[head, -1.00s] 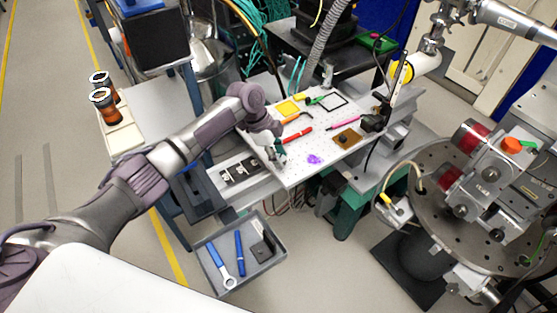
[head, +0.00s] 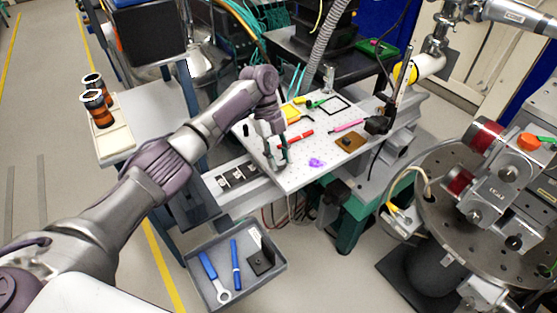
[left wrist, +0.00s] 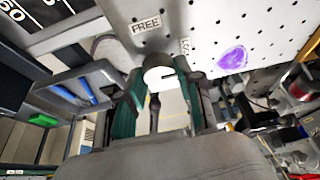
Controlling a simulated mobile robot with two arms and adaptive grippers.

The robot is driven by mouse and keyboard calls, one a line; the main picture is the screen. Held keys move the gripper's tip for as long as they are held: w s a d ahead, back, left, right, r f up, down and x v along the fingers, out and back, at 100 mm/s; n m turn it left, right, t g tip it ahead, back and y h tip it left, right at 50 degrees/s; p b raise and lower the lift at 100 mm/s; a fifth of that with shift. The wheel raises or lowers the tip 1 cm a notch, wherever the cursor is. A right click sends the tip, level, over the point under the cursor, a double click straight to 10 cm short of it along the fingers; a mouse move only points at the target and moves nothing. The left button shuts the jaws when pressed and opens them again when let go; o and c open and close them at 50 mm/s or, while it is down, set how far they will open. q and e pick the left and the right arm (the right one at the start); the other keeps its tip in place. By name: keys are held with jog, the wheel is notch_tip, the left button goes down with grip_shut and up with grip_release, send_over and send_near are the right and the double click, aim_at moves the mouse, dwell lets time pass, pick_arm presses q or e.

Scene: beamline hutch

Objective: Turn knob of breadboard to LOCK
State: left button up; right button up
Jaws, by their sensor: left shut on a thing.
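The breadboard (head: 297,167) is a white perforated plate on the bench, with small tools lying on it. My left gripper (head: 276,157) is at its near left edge. In the left wrist view the gripper's teal fingers (left wrist: 160,76) are shut on a pale round knob (left wrist: 159,71) at the edge of the breadboard (left wrist: 212,28). A FREE label (left wrist: 146,24) is beside the knob. A second label (left wrist: 185,46), partly hidden by a finger, is to its right. I cannot tell which way the knob points. My right gripper is not in view.
A red pen (head: 295,140), a pink pen (head: 348,125) and a purple patch (head: 316,162) are on the board. A grey tray (head: 279,273) with blue tools is below it. A round metal stage (head: 440,200) stands at the right.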

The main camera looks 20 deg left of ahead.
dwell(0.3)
pick_arm(q)
jog(key=o, duration=1.2)
jog(key=shift+c, duration=0.2)
jog(key=shift+r, duration=0.1)
jog(key=v, duration=1.1)
jog(key=shift+r, duration=0.4)
jog(key=shift+w+a+f, duration=0.1)
